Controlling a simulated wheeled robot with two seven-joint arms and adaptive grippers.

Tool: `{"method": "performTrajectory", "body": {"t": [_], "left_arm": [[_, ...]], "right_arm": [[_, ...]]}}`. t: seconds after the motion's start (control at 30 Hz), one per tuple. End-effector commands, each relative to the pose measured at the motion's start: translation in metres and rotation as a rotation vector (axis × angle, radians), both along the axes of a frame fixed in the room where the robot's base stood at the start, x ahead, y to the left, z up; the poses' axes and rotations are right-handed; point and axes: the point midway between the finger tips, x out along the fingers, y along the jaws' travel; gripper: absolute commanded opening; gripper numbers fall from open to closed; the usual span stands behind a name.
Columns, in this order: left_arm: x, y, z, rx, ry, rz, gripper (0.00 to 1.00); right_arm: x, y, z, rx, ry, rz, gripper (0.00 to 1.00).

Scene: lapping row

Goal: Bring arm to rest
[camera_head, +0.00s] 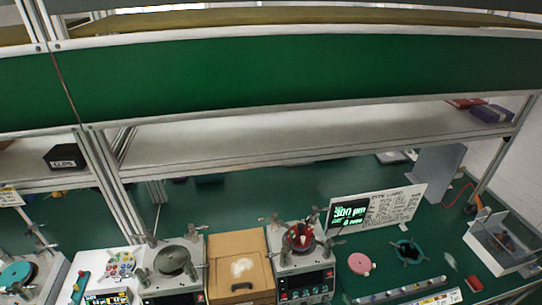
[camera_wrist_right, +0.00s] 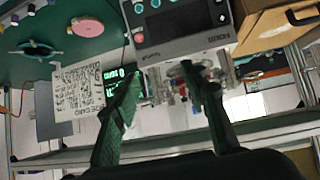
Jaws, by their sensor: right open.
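My right gripper (camera_wrist_right: 158,72) shows in the right wrist view, its two dark green fingers spread apart with nothing held between them. Beyond the fingers are a lapping machine (camera_wrist_right: 185,25) and the glowing green display (camera_wrist_right: 114,78), seen upside down. In the head view I make out no clear part of either arm. My left gripper is in neither view.
The green bench holds lapping machines (camera_head: 305,280), a cardboard box (camera_head: 240,268), a white sign board (camera_head: 390,208), a pink disc (camera_head: 360,264) and a clear bin (camera_head: 500,243). A shelf (camera_head: 300,140) spans above the bench.

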Motion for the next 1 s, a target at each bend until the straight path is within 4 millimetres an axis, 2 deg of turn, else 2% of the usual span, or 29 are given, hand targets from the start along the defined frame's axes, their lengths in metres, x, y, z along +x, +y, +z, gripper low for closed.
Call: {"method": "performTrajectory", "body": {"t": [0.2,0.33,0.5,0.7,1.0], "left_arm": [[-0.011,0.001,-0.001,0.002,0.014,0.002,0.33],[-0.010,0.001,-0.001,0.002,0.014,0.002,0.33],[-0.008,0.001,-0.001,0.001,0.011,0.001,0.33],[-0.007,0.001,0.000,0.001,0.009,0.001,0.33],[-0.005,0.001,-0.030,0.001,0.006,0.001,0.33]], "right_arm": [[-0.060,-0.052,-0.039,-0.038,0.193,-0.058,0.40],[-0.104,-0.080,-0.058,-0.059,0.319,-0.086,0.40],[-0.156,-0.107,-0.073,-0.076,0.457,-0.109,0.40],[-0.211,-0.131,-0.081,-0.092,0.595,-0.126,0.40],[-0.193,-0.128,-0.184,-0.088,0.623,-0.110,0.40]]}}
